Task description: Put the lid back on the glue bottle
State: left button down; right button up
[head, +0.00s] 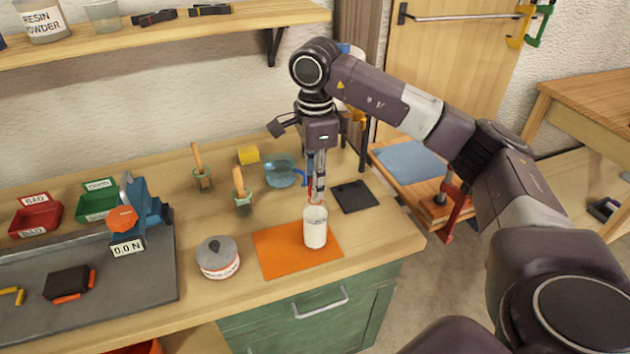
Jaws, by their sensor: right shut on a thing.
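A white cylindrical container (315,232), which looks like the glue bottle, stands upright on an orange mat (275,257). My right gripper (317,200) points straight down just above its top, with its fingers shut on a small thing. A little red shows at the fingertips; I cannot tell whether this is the lid. I also cannot tell whether the held thing touches the bottle's top. My left gripper is not in view.
A labelled pot with a grey top (217,258) stands left of the mat. Behind are a blue glass bowl (283,172), a black pad (354,196) and two small pots with wooden-handled tools (242,200). Red (36,218) and green (98,205) bins stand far left.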

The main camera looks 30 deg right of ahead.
dwell(0.4)
jog(key=o, duration=0.8)
jog(key=o, duration=0.5)
jog(key=shift+r+p, duration=2.45)
jog(key=shift+r, duration=1.05)
